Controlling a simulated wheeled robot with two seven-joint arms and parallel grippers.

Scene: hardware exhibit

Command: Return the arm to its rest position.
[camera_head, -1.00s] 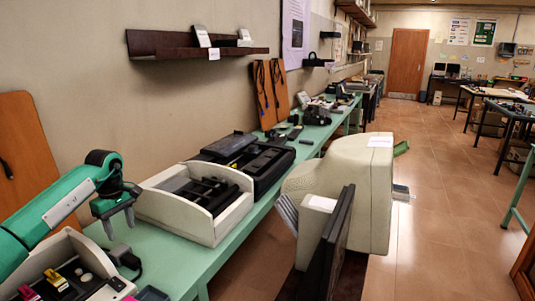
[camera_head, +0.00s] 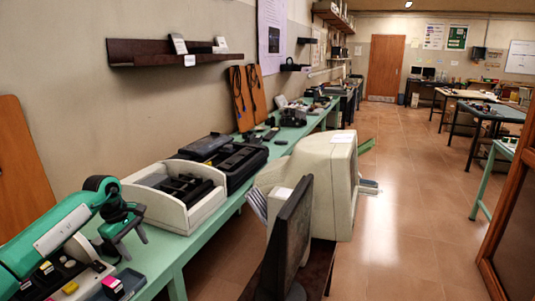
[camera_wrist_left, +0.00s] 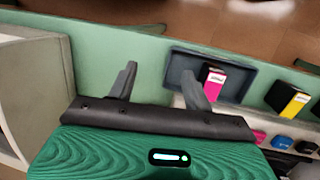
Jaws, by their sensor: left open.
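My left arm, green and white, comes in at the lower left of the head view. Its gripper (camera_head: 134,247) is open and empty above the green table, with its dark fingers pointing down. In the left wrist view the two grey fingers (camera_wrist_left: 158,72) stand apart with bare table between them. A magenta cartridge (camera_wrist_left: 222,80) in a dark tray (camera_wrist_left: 182,62) lies just beyond the right finger, and a yellow cartridge (camera_wrist_left: 288,98) is further right. The magenta cartridge also shows in the head view (camera_head: 112,286). My right gripper is not in view.
A beige tray (camera_head: 203,218) with dark parts stands on the green table (camera_head: 212,226) beside the gripper. A black machine (camera_head: 245,166) is behind it. A beige monitor (camera_head: 322,178) and a dark panel (camera_head: 287,240) stand to the right. The tiled floor (camera_head: 410,215) is open.

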